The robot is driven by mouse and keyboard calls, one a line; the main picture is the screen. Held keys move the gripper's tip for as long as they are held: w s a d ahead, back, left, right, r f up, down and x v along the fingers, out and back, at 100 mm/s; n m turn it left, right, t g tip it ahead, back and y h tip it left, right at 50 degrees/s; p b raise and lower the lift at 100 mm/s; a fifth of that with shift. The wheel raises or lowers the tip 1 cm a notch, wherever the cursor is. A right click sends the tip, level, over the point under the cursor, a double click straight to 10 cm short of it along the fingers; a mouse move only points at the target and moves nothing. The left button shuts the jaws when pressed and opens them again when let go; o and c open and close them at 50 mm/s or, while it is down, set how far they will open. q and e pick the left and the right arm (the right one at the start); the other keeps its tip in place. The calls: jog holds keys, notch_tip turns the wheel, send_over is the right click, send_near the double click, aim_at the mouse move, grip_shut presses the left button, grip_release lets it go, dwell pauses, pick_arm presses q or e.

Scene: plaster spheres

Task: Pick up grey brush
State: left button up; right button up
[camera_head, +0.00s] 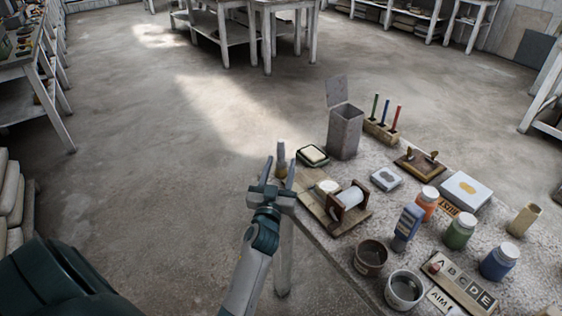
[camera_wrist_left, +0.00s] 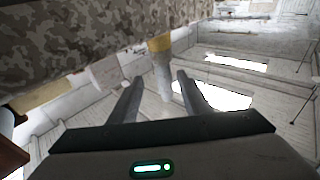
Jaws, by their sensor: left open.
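The grey brush (camera_head: 281,152), with a grey upper part and a yellowish lower part, stands upright at the left edge of the speckled table (camera_head: 335,262). My left gripper (camera_head: 280,164) is open, its fingers pointing towards the brush, which shows between the fingertips in the head view. In the left wrist view the brush (camera_wrist_left: 162,66) appears just beyond and between the two open fingertips (camera_wrist_left: 159,80). I cannot tell whether either finger touches it. The brush's lower end is partly hidden by the gripper in the head view. My right gripper is not in view.
A grey open-lidded bin (camera_head: 345,132) stands behind. Jars and cups crowd the table's right and front. Floor left of the table is clear.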

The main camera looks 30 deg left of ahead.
aim_at(282, 158)
pick_arm(q)
jog(key=shift+x, duration=1.6)
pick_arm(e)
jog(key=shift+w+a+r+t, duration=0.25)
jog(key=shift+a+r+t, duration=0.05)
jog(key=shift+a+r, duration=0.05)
pick_arm(q)
jog(key=shift+w+a+p, duration=0.2)
jog(key=shift+p, duration=0.1)
jog(key=p+x, duration=0.1)
jog(key=x, duration=0.2)
jog(key=shift+w+a, duration=0.3)
jog(key=shift+a, duration=0.05)
jog(key=shift+w+a, duration=0.15)
jog(key=shift+w, duration=0.25)
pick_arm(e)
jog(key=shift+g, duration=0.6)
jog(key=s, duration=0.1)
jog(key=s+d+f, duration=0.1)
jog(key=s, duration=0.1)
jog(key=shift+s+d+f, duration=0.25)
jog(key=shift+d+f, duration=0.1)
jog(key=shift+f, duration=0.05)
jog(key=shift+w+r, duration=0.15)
pick_arm(q)
jog(key=shift+r, duration=0.1)
grip_shut()
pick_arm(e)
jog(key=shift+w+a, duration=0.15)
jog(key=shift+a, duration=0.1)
